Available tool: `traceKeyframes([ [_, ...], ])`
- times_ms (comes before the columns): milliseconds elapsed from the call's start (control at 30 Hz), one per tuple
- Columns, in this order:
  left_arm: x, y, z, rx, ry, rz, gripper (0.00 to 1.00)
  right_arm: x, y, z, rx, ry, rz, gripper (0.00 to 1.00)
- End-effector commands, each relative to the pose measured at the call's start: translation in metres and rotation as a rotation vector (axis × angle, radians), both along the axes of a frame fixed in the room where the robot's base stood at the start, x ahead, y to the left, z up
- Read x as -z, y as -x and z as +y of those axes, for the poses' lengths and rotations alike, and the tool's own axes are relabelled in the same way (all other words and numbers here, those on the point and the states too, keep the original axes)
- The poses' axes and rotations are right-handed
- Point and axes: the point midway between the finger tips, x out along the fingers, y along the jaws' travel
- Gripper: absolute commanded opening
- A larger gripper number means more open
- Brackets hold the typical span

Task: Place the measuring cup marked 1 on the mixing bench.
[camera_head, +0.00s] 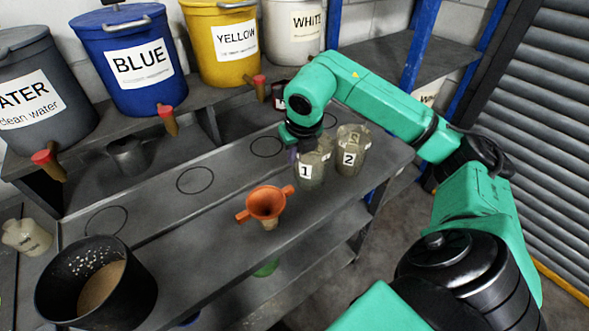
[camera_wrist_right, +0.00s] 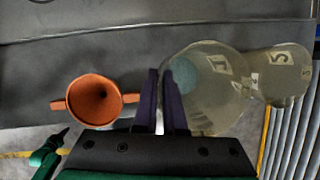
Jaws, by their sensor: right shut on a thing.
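The clear measuring cup marked 1 (camera_head: 309,172) is at the front right part of the grey mixing bench (camera_head: 225,232). My right gripper (camera_head: 296,150) is at its upper left side, shut on it. In the right wrist view the dark fingers (camera_wrist_right: 164,100) are close together at the near wall of cup 1 (camera_wrist_right: 212,95). I cannot tell whether the cup's base touches the bench. The measuring cup marked 2 (camera_head: 352,152) stands just right of it and also shows in the wrist view (camera_wrist_right: 286,76). My left gripper is not in view.
An orange funnel (camera_head: 267,204) stands left of cup 1. A black bucket (camera_head: 135,290) is at the front left. Labelled drums (camera_head: 128,70) with spigots line the back shelf. Marked circles (camera_head: 195,180) on the bench are empty. A metal cup (camera_head: 127,157) stands at the back left.

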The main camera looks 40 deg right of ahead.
Motion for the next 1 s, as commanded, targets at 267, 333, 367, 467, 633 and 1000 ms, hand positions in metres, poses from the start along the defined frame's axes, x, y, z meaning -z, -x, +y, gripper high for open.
traceKeyframes([
  [267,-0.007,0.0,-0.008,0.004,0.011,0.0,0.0,0.042,0.0,0.0,-0.001,0.0,0.0,0.0],
  [333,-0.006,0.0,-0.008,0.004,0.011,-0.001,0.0,0.043,0.0,0.0,0.0,0.0,-0.002,0.0],
  [367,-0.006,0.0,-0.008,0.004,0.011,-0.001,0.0,0.043,0.0,0.0,0.0,0.0,-0.002,0.0],
  [467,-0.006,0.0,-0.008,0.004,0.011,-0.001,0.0,0.043,0.0,0.0,0.0,-0.001,-0.002,0.0],
  [633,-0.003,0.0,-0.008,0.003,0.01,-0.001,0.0,0.045,0.0,0.0,-0.001,0.0,-0.002,0.27],
  [1000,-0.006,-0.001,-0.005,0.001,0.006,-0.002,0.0,0.043,0.0,0.0,-0.001,0.0,-0.002,0.38],
])
